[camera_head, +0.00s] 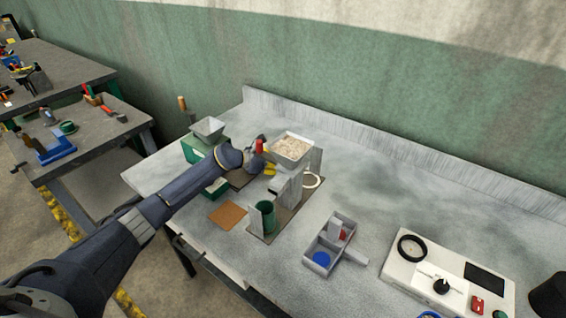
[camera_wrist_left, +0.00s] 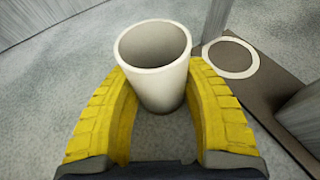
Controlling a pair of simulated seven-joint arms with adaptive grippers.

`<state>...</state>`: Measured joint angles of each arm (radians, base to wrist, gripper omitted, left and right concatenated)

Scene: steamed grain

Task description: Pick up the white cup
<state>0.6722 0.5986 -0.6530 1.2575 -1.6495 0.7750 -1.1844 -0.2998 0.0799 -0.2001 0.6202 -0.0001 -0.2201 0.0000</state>
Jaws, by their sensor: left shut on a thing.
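The white cup (camera_wrist_left: 160,88) is upright, open and empty-looking between the two yellow fingers of my left gripper (camera_wrist_left: 155,72) in the left wrist view. The fingers are shut on its sides. In the head view my left gripper (camera_head: 269,168) is at the back of the workbench, beside the stand under a square pan of grain (camera_head: 291,147). I cannot make out the cup there; the gripper and stand seem to hide it. My right gripper is not in view.
A white ring (camera_head: 313,180) lies right of the cup on a dark base. A green cup (camera_head: 266,217) stands in front. A grey divided tray (camera_head: 330,245) and a white panel with a knob (camera_head: 450,278) lie right. The bench's (camera_head: 400,190) back right is clear.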

